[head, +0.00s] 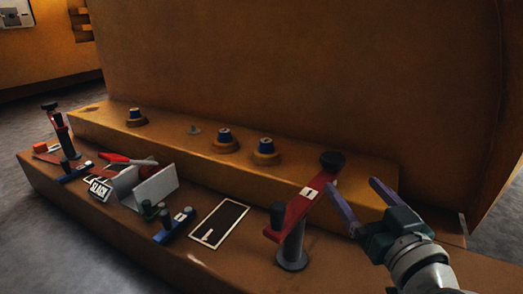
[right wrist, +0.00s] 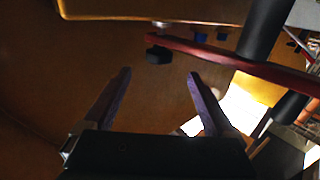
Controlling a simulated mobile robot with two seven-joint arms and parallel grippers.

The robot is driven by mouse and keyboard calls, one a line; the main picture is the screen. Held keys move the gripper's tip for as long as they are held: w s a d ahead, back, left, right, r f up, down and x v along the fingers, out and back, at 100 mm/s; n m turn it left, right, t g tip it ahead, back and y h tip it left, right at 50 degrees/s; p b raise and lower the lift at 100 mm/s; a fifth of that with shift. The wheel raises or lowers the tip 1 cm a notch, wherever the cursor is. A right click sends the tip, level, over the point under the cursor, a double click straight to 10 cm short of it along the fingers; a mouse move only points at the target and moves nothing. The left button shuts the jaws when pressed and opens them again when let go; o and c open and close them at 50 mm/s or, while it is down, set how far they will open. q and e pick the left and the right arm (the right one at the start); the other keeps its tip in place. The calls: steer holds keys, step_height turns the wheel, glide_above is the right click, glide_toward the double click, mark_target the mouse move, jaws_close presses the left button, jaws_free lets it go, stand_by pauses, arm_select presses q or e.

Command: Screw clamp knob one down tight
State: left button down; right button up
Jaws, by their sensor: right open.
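A red clamp arm (head: 297,207) with a small white tag slants over a dark grey post (head: 292,248) on the front ledge. The tag's mark is too small to read surely. A black knob (head: 332,161) sits at the arm's upper far end, and a dark cylinder (head: 277,213) stands at its near end. In the right wrist view the black knob (right wrist: 159,54) hangs just beyond the fingertips, beside the red arm (right wrist: 215,55). My right gripper (head: 355,189) is open and empty, right of the knob and apart from it. My left gripper is out of view.
A second red clamp (head: 60,130) stands at the far left. Between are a grey bracket (head: 152,188), a "SLACK" sign (head: 99,189), a blue bar (head: 173,227) and a black framed plate (head: 220,224). Several blue-topped knobs (head: 265,147) sit on the raised step below the large orange casting (head: 290,65).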

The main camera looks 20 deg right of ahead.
mark_target(338, 166)
steer(key=w+b, duration=0.1)
steer(key=w, duration=0.1)
steer(key=w+d+b, duration=0.1)
steer(key=w+b, duration=0.1)
steer(key=w, duration=0.1)
steer(key=w+b, duration=0.1)
steer(key=w, duration=0.1)
steer(key=shift+w+d+f, duration=0.1)
steer(key=shift+w+d, duration=0.3)
steer(key=shift+w+b, duration=0.45)
steer(key=shift+r, duration=0.2)
